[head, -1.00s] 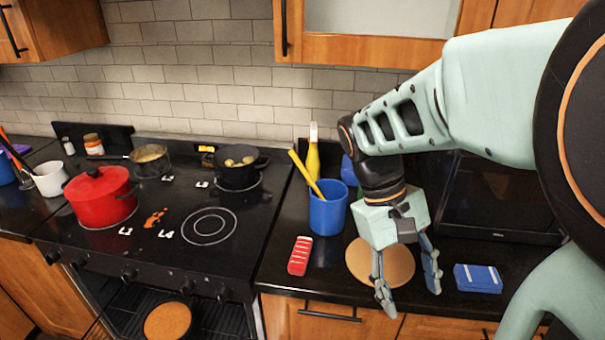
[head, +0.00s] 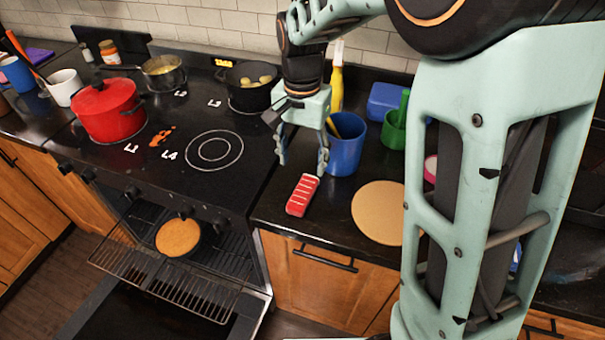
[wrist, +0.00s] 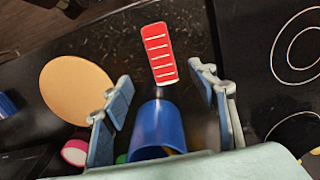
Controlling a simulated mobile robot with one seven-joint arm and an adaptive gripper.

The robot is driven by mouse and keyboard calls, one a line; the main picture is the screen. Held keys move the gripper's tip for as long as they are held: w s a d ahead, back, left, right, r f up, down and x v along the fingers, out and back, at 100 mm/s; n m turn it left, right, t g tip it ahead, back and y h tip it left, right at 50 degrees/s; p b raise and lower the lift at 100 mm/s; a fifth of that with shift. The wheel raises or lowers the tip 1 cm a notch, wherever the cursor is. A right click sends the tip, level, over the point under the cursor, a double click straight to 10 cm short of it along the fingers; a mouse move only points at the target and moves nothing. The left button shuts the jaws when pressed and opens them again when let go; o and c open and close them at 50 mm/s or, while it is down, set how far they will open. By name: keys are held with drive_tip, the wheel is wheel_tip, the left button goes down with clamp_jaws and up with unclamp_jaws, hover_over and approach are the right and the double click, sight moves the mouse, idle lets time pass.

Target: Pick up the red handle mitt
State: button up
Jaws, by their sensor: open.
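The red handle mitt (head: 302,195) lies flat on the dark counter, just right of the stove; it is red with white stripes. It also shows in the wrist view (wrist: 159,54), ahead of my fingers and roughly centred between them. My gripper (head: 302,168) is open and empty, fingers pointing down, above the counter just behind the mitt and beside the blue cup. In the wrist view my gripper (wrist: 163,98) has its fingers wide apart, with the blue cup between them in the picture. The gripper does not touch the mitt.
The blue cup (head: 344,152) with a yellow handle in it stands close to my gripper. A round tan board (head: 379,212) lies right of the mitt. The stove (head: 205,185) holds a red pot (head: 108,112); its oven door is open, with a round item (head: 178,237) on the rack.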

hover_over(303, 192)
drive_tip(key=f, duration=0.4)
drive_tip(key=shift+a+f, duration=0.2)
drive_tip(key=shift+f, duration=0.15)
drive_tip(key=shift+d+f+p, duration=0.15)
drive_tip(key=shift+f+p, duration=0.45)
drive_tip(key=shift+f, duration=2.45)
drive_tip(key=c, duration=1.3)
